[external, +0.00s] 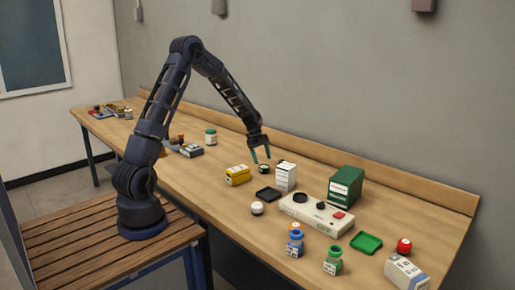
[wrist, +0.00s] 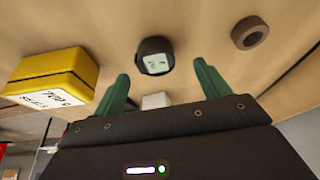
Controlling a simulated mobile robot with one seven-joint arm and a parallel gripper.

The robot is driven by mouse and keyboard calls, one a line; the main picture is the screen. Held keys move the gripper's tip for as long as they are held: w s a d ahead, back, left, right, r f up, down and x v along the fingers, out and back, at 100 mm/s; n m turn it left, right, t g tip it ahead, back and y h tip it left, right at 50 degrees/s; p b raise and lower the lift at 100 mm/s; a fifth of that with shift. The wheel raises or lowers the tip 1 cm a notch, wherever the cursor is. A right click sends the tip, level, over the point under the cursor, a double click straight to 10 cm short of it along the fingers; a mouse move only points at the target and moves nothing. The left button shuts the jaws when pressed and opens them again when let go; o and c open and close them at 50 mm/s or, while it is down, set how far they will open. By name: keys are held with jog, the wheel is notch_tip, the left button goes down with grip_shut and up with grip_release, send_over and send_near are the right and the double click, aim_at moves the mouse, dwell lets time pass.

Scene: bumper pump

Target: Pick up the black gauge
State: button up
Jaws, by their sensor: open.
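The black gauge (external: 264,169) stands on the wooden table, between a yellow box and a white carton. In the wrist view the gauge (wrist: 155,56) is a short black round body with a pale face, seen ahead of my fingertips and roughly centred between them. My gripper (external: 261,157) is open, its green fingers pointing down just above the gauge. In the wrist view my gripper (wrist: 160,78) has its two fingers spread with nothing held between them. I cannot tell the exact gap between fingertips and gauge.
The yellow box (external: 237,175) is close on the left and the white carton (external: 286,176) close on the right. A black tray (external: 269,194) lies in front. A grey-brown ring (wrist: 250,32) shows in the wrist view. A green box (external: 346,186) and a white device (external: 300,211) stand farther right.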

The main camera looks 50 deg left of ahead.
aim_at(264, 166)
jog(key=shift+s+d+x, duration=0.1)
jog(key=shift+s+x, duration=0.05)
jog(key=shift+x, duration=1.2)
jog(key=shift+s+d+x, duration=0.1)
jog(key=shift+s+x, duration=0.05)
jog(key=shift+x, duration=1.25)
jog(key=shift+r, duration=0.15)
jog(key=c, duration=1.1)
jog(key=shift+c, duration=0.2)
jog(key=shift+r, duration=0.15)
